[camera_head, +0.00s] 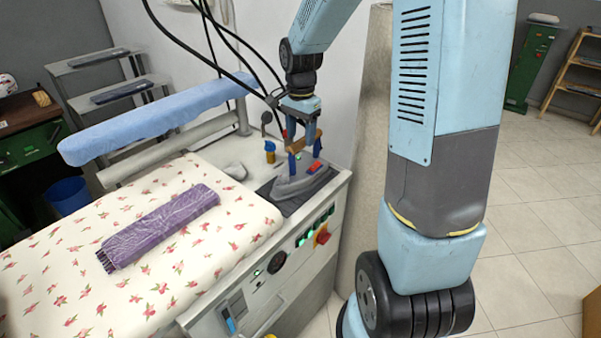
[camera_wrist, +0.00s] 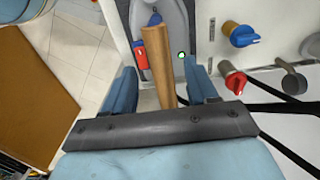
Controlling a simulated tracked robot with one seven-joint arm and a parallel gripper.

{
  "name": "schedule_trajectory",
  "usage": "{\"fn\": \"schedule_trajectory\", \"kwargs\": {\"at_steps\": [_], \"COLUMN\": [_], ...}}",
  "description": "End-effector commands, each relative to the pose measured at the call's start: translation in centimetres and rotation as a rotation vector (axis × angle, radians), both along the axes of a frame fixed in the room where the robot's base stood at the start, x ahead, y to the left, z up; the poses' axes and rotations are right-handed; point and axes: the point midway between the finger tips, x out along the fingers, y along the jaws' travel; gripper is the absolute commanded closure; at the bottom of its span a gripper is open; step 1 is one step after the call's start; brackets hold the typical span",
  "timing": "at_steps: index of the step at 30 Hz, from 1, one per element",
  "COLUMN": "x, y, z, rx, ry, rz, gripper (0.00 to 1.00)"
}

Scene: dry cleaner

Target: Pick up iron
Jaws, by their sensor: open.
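The iron (camera_head: 293,187) rests on a dark pad (camera_head: 322,184) at the right end of the ironing station. It has a grey body, which shows in the wrist view (camera_wrist: 178,22), and a wooden handle (camera_wrist: 157,62). My gripper (camera_head: 304,155) is over the iron with its blue fingers pointing down. In the wrist view my gripper (camera_wrist: 160,68) is open, with one finger on each side of the wooden handle. Gaps show between handle and fingers. Part of the iron's body is hidden by the handle and fingers.
A padded floral board (camera_head: 60,270) with a folded purple cloth (camera_head: 160,226) lies left of the iron. A blue padded arm (camera_head: 155,120) stands above the board. Control knobs (camera_head: 321,236) line the station's front. Cables hang behind my gripper.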

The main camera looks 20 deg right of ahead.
Motion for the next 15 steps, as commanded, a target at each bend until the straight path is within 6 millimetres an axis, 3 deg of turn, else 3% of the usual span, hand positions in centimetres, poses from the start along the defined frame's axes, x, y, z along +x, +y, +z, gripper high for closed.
{"fn": "schedule_trajectory", "kwargs": {"at_steps": [5, 15], "x": [0.0, 0.2], "y": [0.0, 0.0], "z": [-1.1, -5.1], "rx": [0.0, 0.0], "ry": [0.001, 0.001], "rz": [0.0, -0.001], "gripper": [0.42, 0.42]}}
